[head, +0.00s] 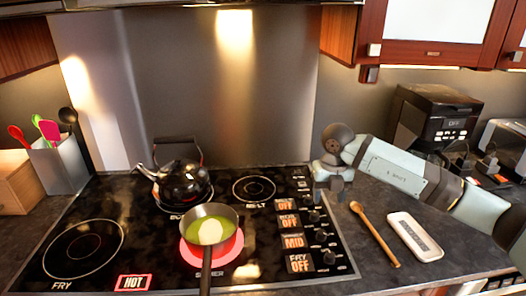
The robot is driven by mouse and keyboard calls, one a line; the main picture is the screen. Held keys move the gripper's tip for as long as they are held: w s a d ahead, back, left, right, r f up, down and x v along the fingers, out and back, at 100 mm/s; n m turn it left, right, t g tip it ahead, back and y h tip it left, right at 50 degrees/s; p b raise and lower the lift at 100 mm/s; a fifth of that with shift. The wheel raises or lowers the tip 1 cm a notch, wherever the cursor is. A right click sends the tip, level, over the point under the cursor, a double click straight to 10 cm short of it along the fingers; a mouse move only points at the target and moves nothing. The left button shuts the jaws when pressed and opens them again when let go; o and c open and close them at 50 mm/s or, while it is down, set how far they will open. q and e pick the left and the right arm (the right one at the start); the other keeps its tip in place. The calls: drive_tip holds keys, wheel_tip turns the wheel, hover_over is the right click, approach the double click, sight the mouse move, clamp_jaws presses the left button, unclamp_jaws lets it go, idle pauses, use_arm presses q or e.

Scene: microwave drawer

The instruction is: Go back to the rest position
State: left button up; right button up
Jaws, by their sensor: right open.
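My right arm reaches in from the right in the head view, above the counter. Its gripper (328,188) is open and hangs over the right edge of the stove, near the knobs. I see nothing held in it. My left gripper is not in view. A saucepan (209,223) with greenish-yellow liquid and a pale lump stands on a glowing red burner, its handle pointing toward me. A black kettle (182,184) stands on the burner behind it.
A wooden spoon (375,234) and a white tray (414,238) lie on the right counter. A coffee machine (437,117) and a toaster (503,142) stand behind my arm. A utensil holder (57,163) stands at the left. A red "HOT" sign (133,283) is lit.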

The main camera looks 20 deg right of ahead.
drive_tip(key=s+a+f+n+y, duration=0.15)
drive_tip(key=a+y, duration=0.25)
drive_tip(key=a, duration=0.4)
drive_tip(key=s+a+f+n+y, duration=0.15)
drive_tip(key=a+y, duration=0.25)
drive_tip(key=a, duration=0.4)
drive_tip(key=s+a+r+m+t+y, duration=0.55)
drive_tip(key=a+r+t+y, duration=0.25)
drive_tip(key=a+r+y, duration=0.25)
drive_tip(key=s+d+f+m+t+h, duration=0.1)
drive_tip(key=d+f+m+t+h, duration=0.4)
drive_tip(key=m+h, duration=0.55)
drive_tip(key=s+d+f+m+t+h, duration=0.1)
drive_tip(key=d+f+m+t+h, duration=0.25)
drive_tip(key=d+m+h, duration=0.7)
drive_tip(key=s+f+m+g+y, duration=0.1)
drive_tip(key=s+f+m+g, duration=0.2)
drive_tip(key=s+f+g, duration=0.6)
drive_tip(key=s+f+m+g+y, duration=0.2)
drive_tip(key=s+f+m+g, duration=0.25)
drive_tip(key=s, duration=0.95)
drive_tip(key=w+a+f+n+t+y+p, duration=0.1)
drive_tip(key=w+a+f+t+y+p, duration=0.1)
drive_tip(key=w+a+f+t+p, duration=0.4)
drive_tip(key=shift+w+f+n+t+y+p, duration=0.2)
drive_tip(key=shift+f+n+t+y+p, duration=0.2)
drive_tip(key=shift+t+p, duration=0.55)
